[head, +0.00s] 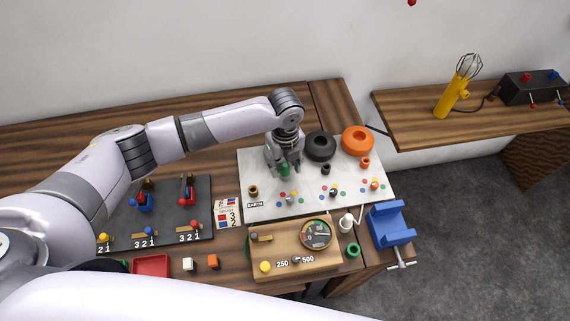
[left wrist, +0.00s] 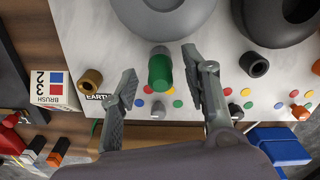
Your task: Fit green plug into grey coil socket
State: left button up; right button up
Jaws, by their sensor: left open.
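The green plug (head: 285,170) stands upright on the white board, and it also shows in the left wrist view (left wrist: 160,73). Its far end meets a short grey collar (left wrist: 159,51), which looks like the grey socket; how deep it sits is hidden. The grey coil (left wrist: 168,14) lies just behind it, mostly hidden by my arm in the head view. My left gripper (head: 284,172) is open, with one finger on each side of the plug and visible gaps, also in the wrist view (left wrist: 160,85). My right gripper is out of view.
The white board (head: 240,163) also bears a black coil (head: 320,146), an orange coil (head: 358,139), brown (head: 253,191), black (head: 326,169) and orange (head: 365,162) sockets, and several coloured dots. A wooden gauge board (head: 285,262) stands in front, a blue vise (head: 390,224) at right.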

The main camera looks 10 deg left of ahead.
aim_at(285, 165)
pick_arm(q)
notch_tip(285, 165, up, 12)
dwell(0.4)
dwell(0.7)
